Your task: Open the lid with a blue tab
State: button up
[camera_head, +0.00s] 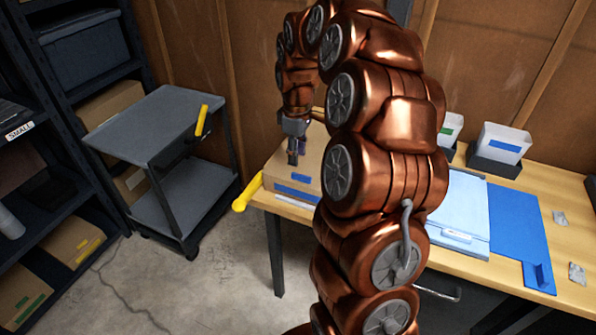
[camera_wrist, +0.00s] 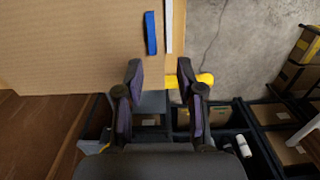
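A brown cardboard box (camera_head: 312,165) sits at the left end of the wooden table, partly hidden by my arm. A small blue tab (camera_head: 301,178) is near its front edge, with a longer blue strip (camera_head: 297,193) lower on its front side. In the wrist view, the cardboard (camera_wrist: 75,45) fills the upper left, and a blue tab (camera_wrist: 150,33) lies near its edge beside a white strip (camera_wrist: 168,25). My gripper (camera_head: 292,158) is over the box's left part. In the wrist view, my gripper (camera_wrist: 160,68) has its fingers apart, empty, short of the tab.
A yellow handle-like thing (camera_head: 247,192) sticks out at the table's left end. A grey cart (camera_head: 160,125) and dark shelves (camera_head: 85,60) stand left. White bins (camera_head: 502,143), a blue mat (camera_head: 518,225) and a pale blue flat thing (camera_head: 462,205) are on the table.

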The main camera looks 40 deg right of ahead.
aim_at(299, 175)
jog(key=shift+w+d+f, duration=0.3)
jog(key=shift+d+f, duration=0.05)
jog(key=shift+d, duration=0.3)
jog(key=shift+s+a+f+p, duration=0.2)
jog(key=shift+f+p, duration=0.15)
jog(key=shift+f, duration=0.2)
notch_tip(299, 175, down, 6)
jog(key=shift+w+d+r+p, duration=0.15)
jog(key=shift+r+p, duration=0.05)
jog(key=shift+p, duration=0.55)
jog(key=shift+d+f, duration=0.15)
jog(key=shift+f, duration=0.25)
jog(key=shift+a+r, duration=0.1)
jog(key=shift+a, duration=0.2)
jog(key=shift+d, duration=0.1)
grip_shut()
